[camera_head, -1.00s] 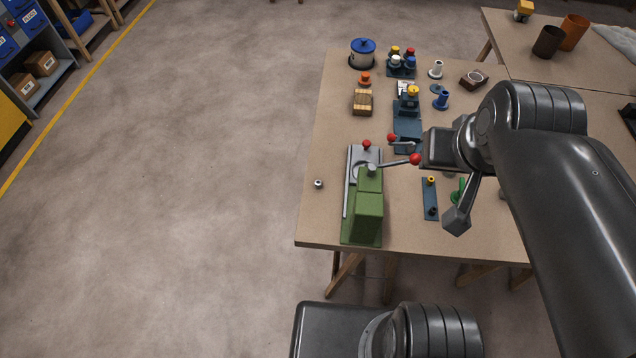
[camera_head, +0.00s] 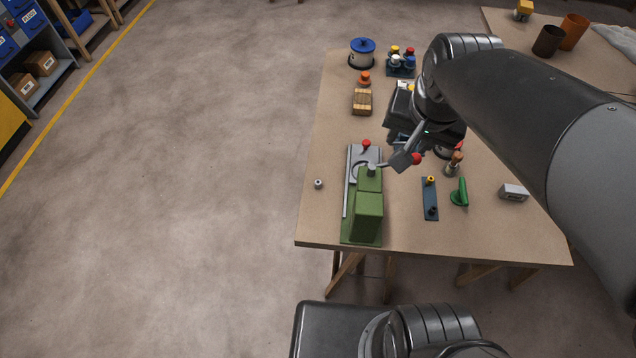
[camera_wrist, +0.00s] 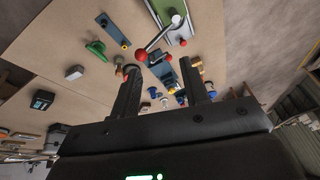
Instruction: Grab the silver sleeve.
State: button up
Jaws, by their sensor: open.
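A small silver ring-shaped piece (camera_head: 318,184), which looks like the silver sleeve, stands on the bare left part of the table in the head view, left of the green machine. I cannot pick it out in the wrist view. My gripper (camera_head: 404,150) is above the table to the right of it, beyond the green machine and clearly apart from it. In the wrist view my gripper (camera_wrist: 160,66) has its two dark fingers spread, with nothing held between them.
The green machine (camera_head: 368,215) with red-knobbed levers stands between my gripper and the silver piece. A blue strip (camera_head: 430,200), a green handle (camera_head: 460,192), a wooden block (camera_head: 362,102) and a blue-lidded can (camera_head: 362,54) are on the table (camera_head: 322,222). Its left strip is mostly clear.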

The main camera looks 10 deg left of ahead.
jog(key=w+a+f+m+g, duration=0.2)
jog(key=w+a+f+m, duration=0.1)
jog(key=w+a+f, duration=0.5)
jog(key=m+g, duration=0.2)
jog(key=m, duration=0.1)
send_near(318, 182)
jog(key=shift+h, duration=0.3)
jog(key=f, duration=0.8)
jog(key=shift+a+f, duration=0.2)
jog(key=shift+f, duration=0.05)
grip_shut()
